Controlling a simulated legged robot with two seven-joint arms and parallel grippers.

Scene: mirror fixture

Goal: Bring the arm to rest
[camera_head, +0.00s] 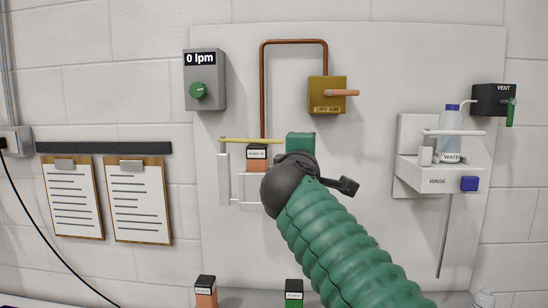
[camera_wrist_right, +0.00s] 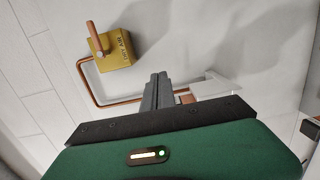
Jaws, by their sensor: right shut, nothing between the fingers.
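My right arm (camera_head: 345,250), green and ridged with a dark wrist, reaches up from the lower right in the head view. Its green hand (camera_head: 300,145) is in front of the white wall panel, and its fingertips are hidden there. In the wrist view my right gripper (camera_wrist_right: 158,77) shows its two grey fingers together, with nothing between them. They point toward the panel, beside the copper pipe (camera_wrist_right: 88,92) and below the yellow dry-air valve (camera_wrist_right: 117,50). My left gripper is not in view.
Left of the hand is a white holder (camera_head: 224,165) with a yellow rod and a capped vial (camera_head: 257,158). A flow box (camera_head: 205,78) reads 0 lpm. A rinse shelf (camera_head: 440,172) with a water bottle (camera_head: 450,135) is on the right. Two capped vials stand below (camera_head: 206,291) (camera_head: 293,294).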

